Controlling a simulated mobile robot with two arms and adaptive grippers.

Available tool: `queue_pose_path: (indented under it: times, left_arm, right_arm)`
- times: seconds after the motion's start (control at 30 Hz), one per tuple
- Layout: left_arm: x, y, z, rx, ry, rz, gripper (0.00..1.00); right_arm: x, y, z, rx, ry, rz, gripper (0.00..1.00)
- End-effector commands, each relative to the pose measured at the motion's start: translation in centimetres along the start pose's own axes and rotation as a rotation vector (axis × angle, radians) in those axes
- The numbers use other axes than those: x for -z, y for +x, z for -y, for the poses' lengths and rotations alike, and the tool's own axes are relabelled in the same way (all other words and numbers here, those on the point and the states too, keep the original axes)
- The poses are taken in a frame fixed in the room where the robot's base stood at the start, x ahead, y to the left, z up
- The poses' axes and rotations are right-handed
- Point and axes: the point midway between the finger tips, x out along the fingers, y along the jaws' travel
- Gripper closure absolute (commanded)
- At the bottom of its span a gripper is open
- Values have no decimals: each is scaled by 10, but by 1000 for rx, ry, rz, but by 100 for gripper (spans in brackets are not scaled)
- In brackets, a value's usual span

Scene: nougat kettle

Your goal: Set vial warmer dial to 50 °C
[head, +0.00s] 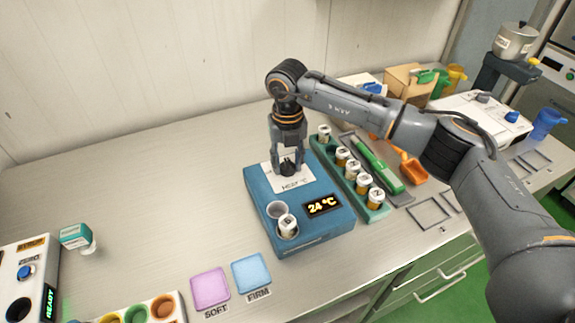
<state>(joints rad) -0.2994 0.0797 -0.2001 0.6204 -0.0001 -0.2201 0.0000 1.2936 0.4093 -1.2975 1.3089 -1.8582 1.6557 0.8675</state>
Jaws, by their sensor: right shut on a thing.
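The vial warmer (311,232) is a blue box in the middle of the bench. Its display (322,205) reads 24 °C. Its black dial (288,168) sits on a white plate marked HEAT °C at the back of the top face. My right gripper (288,165) points straight down over the dial, and its fingers are shut on it. The fingers hide much of the dial, so its pointer cannot be read. A white-capped vial (287,226) stands in one front well of the warmer, beside an empty well (276,209). My left gripper is not in view.
A green rack (376,211) of capped vials stands close to the warmer's right side. A pink pad (210,288) and a blue pad (251,273) lie in front. A small teal-and-white box (76,236) is at left. The bench left of the warmer is mostly clear.

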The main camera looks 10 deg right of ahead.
Motion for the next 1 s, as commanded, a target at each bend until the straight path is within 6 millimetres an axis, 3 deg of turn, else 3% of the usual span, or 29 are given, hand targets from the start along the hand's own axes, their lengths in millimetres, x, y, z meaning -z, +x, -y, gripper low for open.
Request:
queue_pose_path:
  times: [0.4,0.9,0.93,1.0]
  left_arm:
    - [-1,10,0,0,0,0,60]
    - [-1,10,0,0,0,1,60]
    - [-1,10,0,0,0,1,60]
    - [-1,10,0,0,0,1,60]
  right_arm:
    - [-1,0,0,-1,169,2,95]
    - [-1,-1,0,-1,186,2,95]
    - [-1,-1,0,-1,186,2,61]
    - [-1,-1,0,-1,186,2,47]
